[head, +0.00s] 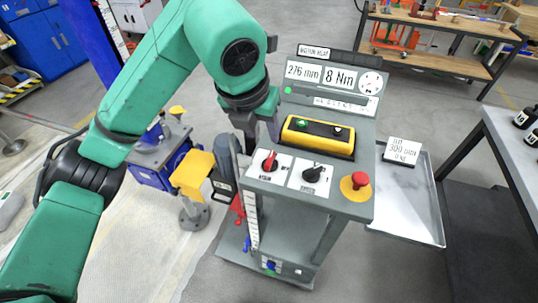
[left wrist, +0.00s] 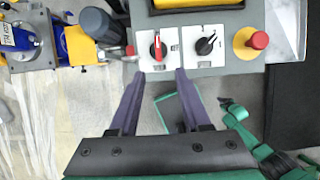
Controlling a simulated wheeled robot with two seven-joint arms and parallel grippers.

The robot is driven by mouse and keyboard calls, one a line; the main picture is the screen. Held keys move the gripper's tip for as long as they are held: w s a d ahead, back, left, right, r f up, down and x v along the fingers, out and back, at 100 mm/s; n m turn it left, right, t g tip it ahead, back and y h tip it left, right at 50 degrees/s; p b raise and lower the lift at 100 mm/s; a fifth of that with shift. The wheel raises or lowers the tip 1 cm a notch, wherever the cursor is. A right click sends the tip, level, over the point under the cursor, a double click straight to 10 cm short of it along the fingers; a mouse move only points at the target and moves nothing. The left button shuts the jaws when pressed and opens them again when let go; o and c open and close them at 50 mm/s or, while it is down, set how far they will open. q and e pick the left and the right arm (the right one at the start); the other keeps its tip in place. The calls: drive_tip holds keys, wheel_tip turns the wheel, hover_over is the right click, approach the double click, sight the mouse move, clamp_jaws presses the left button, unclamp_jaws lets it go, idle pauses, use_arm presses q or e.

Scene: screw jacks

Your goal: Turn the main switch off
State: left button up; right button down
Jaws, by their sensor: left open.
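The main switch is most likely the red rotary knob (head: 269,163) on a white plate at the left of the console's sloped panel; the label is too small to read. In the left wrist view the red knob (left wrist: 157,46) stands with its handle roughly upright. My left gripper (head: 258,140) is over the panel's left edge, close to the knob and partly hidden by its own wrist. In the left wrist view my left gripper (left wrist: 160,72) is open and empty, its fingertips either side of the white plate's lower part, below the knob. My right gripper is not seen.
A black rotary knob (head: 312,173) sits right of the red one, then a red mushroom button (head: 360,180) on yellow. A yellow button box (head: 318,137) lies behind them. Displays (head: 333,76) read 276 mm and 8 Nm. A grey tray (head: 410,210) juts out at right.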

sight(270, 158)
use_arm(q)
drive_tip(key=p+x, duration=0.1)
drive_tip(key=x, duration=0.3)
drive_tip(key=p+x, duration=0.1)
drive_tip(key=x, duration=0.4)
drive_tip(key=p+x, duration=0.1)
drive_tip(key=x, duration=0.3)
drive_tip(key=shift+a+f, duration=0.25)
drive_tip(key=shift+w+d+f, duration=0.1)
drive_tip(key=shift+w+f, duration=0.05)
drive_tip(key=shift+f, duration=0.35)
drive_tip(key=shift+c, duration=0.3)
clamp_jaws()
